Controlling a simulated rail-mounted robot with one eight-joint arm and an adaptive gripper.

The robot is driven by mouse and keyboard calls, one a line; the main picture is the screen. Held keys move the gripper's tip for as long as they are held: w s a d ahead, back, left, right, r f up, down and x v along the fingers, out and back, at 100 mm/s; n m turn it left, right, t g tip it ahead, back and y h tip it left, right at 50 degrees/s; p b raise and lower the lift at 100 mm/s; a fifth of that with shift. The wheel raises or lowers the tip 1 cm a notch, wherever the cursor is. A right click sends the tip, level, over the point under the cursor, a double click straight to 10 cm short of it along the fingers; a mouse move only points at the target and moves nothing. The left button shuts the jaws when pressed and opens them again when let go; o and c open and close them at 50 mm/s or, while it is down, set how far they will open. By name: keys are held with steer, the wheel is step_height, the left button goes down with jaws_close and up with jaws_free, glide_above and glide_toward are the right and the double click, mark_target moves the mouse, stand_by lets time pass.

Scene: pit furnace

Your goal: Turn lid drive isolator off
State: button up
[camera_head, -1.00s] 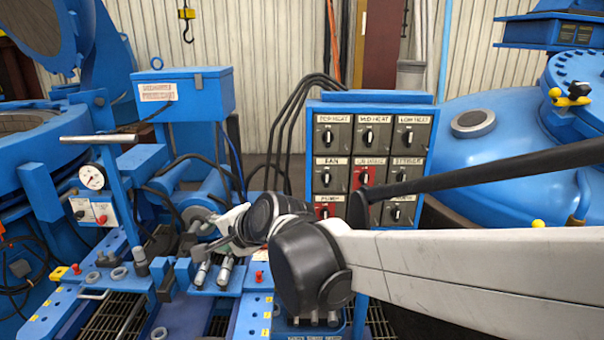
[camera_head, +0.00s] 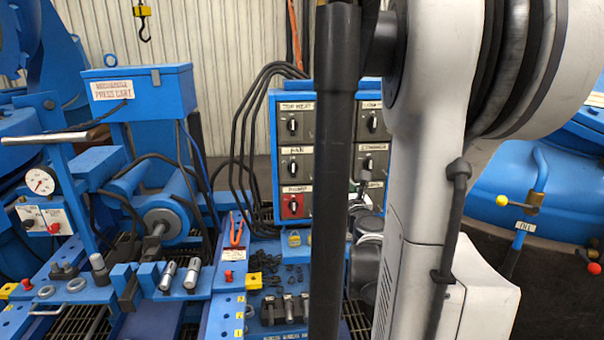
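The blue switch panel (camera_head: 276,150) stands in the middle of the head view with labelled rotary isolators in rows. My dark bar and pale arm link cover its middle column, where the lid drive isolator is hidden, so its knob position cannot be seen. The left column shows top heat (camera_head: 292,125), fan (camera_head: 293,162) and a red pump isolator (camera_head: 292,205). Part of the right column shows between my arm parts. My gripper (camera_head: 357,195) seems to be the small grey and dark parts showing near the panel's lower right; its fingers are mostly hidden.
A blue press cart (camera_head: 150,98) stands left of the panel with cables beside it. The bench below holds a tool block (camera_head: 285,308), orange-handled pliers (camera_head: 236,232) and metal cylinders.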

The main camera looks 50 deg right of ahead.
mark_target(333, 167)
steer(key=x, duration=0.9)
steer(key=b+x, duration=0.1)
steer(key=x, duration=0.3)
steer(key=shift+d, duration=0.55)
jaws_close()
